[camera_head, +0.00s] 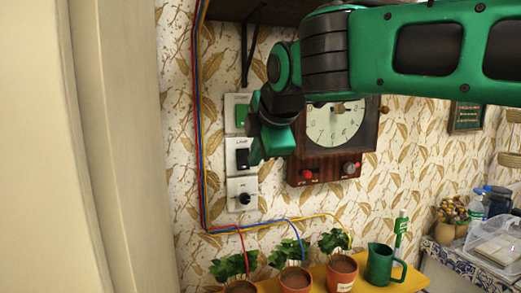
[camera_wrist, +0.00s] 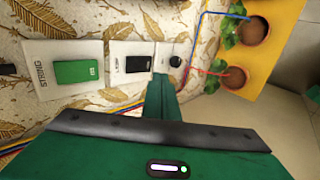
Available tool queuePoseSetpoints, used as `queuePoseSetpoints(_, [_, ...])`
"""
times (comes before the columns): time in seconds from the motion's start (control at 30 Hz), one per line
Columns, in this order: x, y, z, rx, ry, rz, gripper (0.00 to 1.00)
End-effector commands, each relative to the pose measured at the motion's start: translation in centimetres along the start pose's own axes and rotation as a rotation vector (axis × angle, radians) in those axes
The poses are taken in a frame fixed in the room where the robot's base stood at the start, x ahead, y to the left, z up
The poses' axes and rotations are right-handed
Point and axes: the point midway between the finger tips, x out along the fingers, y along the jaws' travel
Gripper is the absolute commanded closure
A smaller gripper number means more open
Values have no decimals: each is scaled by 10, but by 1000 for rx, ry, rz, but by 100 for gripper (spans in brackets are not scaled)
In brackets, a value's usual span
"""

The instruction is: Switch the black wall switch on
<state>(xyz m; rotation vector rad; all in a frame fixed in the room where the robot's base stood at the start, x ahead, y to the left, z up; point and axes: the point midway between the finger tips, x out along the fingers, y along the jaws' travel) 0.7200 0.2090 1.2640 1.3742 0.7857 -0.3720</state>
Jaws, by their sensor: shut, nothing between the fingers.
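The black wall switch (camera_head: 243,158) sits on a white plate labelled LAMP, in the middle of a column of three wall plates. It also shows in the wrist view (camera_wrist: 137,64). My gripper (camera_head: 257,154) is shut and empty, with its green fingers pointing at the wall. In the head view the fingertips are just right of the black switch and overlap its plate. In the wrist view the fingertips (camera_wrist: 161,82) are beside the switch, on the knob's side. I cannot tell whether they touch the plate or which way the rocker is set.
A green switch (camera_head: 241,115) is above and a black round knob (camera_head: 244,199) below. A wooden clock box (camera_head: 334,135) hangs close on the right. Coloured wires (camera_head: 200,130) run down the left. Potted plants (camera_head: 294,279) and a green jug (camera_head: 380,264) stand below.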

Motion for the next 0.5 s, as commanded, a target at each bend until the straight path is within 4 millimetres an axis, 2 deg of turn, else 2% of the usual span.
queuePoseSetpoints(0.03, [11, -1, 0, -1, 0, -5, 100])
queuePoseSetpoints(0.2, [40, 1, 0, 1, 0, -3, 100])
queuePoseSetpoints(0.5, [64, 21, 0, 1, 0, 0, 100])
